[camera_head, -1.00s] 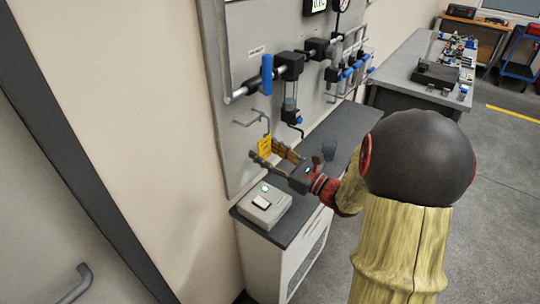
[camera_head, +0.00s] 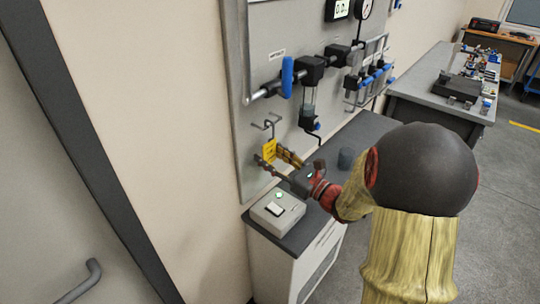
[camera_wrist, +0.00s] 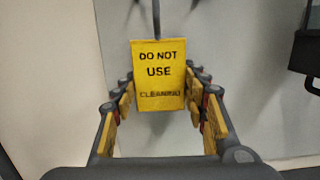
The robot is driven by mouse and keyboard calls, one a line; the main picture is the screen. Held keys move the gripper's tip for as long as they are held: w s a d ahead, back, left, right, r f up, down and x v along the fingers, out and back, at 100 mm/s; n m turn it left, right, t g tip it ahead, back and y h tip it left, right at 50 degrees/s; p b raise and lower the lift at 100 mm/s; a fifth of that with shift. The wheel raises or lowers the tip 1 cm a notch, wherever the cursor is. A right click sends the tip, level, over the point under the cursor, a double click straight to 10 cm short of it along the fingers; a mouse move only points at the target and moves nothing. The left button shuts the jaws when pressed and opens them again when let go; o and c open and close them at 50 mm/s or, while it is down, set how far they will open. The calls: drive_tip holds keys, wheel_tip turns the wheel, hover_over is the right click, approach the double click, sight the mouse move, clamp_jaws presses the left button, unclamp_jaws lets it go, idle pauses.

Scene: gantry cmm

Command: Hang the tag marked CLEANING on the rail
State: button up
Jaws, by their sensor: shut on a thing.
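The yellow tag (camera_head: 269,152) hangs upright in front of the grey panel. In the wrist view the tag (camera_wrist: 158,75) faces me and reads DO NOT USE, with CLEANING below. My gripper (camera_head: 276,158) is shut on the tag, with a finger along each side edge; the fingers also show in the wrist view (camera_wrist: 160,98). The thin wire rail (camera_head: 263,125) juts from the panel just above the tag. A dark rod (camera_wrist: 157,18) rises above the tag's top in the wrist view. I cannot tell whether the tag's top touches the rail.
A grey box with a green light (camera_head: 277,210) sits on the cabinet top below my gripper. Pipes with a blue handle (camera_head: 287,77) run above the rail.

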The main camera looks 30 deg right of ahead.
drive_tip(key=shift+f, duration=0.1)
drive_tip(key=o, duration=0.8)
drive_tip(key=shift+o, duration=0.9)
